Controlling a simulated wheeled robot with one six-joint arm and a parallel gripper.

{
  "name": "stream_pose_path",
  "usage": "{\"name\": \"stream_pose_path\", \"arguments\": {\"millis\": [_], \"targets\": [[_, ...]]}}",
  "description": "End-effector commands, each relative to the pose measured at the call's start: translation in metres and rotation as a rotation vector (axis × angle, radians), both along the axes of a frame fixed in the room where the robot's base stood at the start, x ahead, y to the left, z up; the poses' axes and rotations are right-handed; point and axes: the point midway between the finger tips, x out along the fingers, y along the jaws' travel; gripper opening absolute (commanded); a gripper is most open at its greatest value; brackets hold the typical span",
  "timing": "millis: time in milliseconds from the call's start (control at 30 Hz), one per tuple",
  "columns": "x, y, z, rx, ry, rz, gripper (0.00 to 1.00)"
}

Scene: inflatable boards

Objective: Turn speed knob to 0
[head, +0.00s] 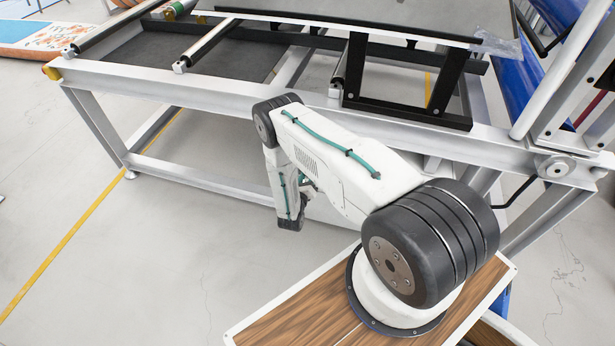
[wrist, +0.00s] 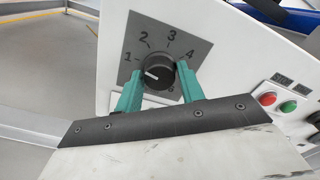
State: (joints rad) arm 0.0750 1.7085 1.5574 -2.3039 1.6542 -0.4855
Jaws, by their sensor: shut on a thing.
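The speed knob (wrist: 157,72) is a round black dial with a white pointer mark, on a dark grey square plate (wrist: 190,48). The digits 1, 2, 3 and 4 show around its left, top and right. Another digit at the lower right is partly covered, and no 0 shows. The pointer mark lies on the knob's left side, at about the height of the left fingertip or a little below the 1. My gripper (wrist: 159,71) is shut on the knob, with one teal finger on each side. The head view shows my arm, but the gripper and knob are not discernible there.
On the same white panel, a red button (wrist: 268,98) and a green button (wrist: 289,106) sit right of the knob, near my gripper. A metal frame table (head: 200,85) with rollers stands before me. Grey floor (head: 130,240) is open at left.

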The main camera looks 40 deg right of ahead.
Motion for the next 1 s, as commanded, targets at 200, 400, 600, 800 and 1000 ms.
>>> {"name": "stream_pose_path", "arguments": {"millis": [200,400,600,800,1000], "targets": [[0.0002,0.0003,0.0003,-0.126,0.162,0.002,0.16],[0.0000,0.0001,0.0007,-0.243,0.312,0.002,0.16],[-0.0001,0.0002,0.0009,-0.358,0.460,0.002,0.16],[-0.0001,0.0002,0.0013,-0.462,0.592,0.003,0.16],[-0.0001,0.0002,0.0015,-0.543,0.695,0.003,0.16]]}}
